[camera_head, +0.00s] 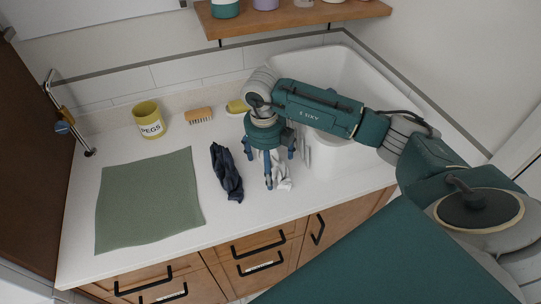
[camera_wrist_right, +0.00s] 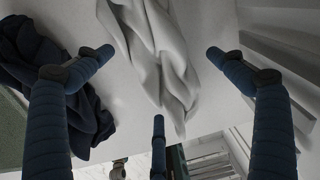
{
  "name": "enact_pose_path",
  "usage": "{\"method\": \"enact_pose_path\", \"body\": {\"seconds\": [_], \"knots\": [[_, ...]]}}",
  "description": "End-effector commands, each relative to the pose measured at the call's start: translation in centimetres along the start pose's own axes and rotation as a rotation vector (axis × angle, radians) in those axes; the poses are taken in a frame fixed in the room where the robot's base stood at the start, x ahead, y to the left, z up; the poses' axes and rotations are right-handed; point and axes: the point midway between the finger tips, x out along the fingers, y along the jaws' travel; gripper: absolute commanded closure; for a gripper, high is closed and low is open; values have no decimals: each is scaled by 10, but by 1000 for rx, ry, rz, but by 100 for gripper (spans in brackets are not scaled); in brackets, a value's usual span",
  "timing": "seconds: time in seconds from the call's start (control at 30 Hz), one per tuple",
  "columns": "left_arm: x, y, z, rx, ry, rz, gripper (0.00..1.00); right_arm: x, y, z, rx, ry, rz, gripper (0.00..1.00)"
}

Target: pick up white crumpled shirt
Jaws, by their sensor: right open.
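The white crumpled shirt (camera_head: 281,176) lies on the white counter, partly hidden behind my right gripper in the head view. In the right wrist view the shirt (camera_wrist_right: 158,52) is a bunched, folded white cloth at the top middle. My right gripper (camera_head: 276,172) points down over the shirt, its blue fingers spread. In the right wrist view the fingers of the right gripper (camera_wrist_right: 158,85) stand apart around the shirt, with nothing held between them. Whether they touch the counter I cannot tell. My left gripper is not in view.
A dark crumpled cloth (camera_head: 227,172) lies just left of the shirt. A green mat (camera_head: 150,200) covers the left counter. A yellow PEGS pot (camera_head: 149,120), a brush (camera_head: 199,115) and a yellow item (camera_head: 237,106) stand at the back. A white sink (camera_head: 345,150) is right; a shelf (camera_head: 290,18) hangs above.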

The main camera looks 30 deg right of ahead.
Motion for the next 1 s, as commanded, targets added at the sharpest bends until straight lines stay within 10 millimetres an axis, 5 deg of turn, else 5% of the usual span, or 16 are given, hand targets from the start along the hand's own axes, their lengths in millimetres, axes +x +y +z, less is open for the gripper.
{"method": "enact_pose_path", "body": {"seconds": [1.0], "knots": [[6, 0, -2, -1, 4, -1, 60, 5, 0, 0, 0, 0, 0, 6]]}}
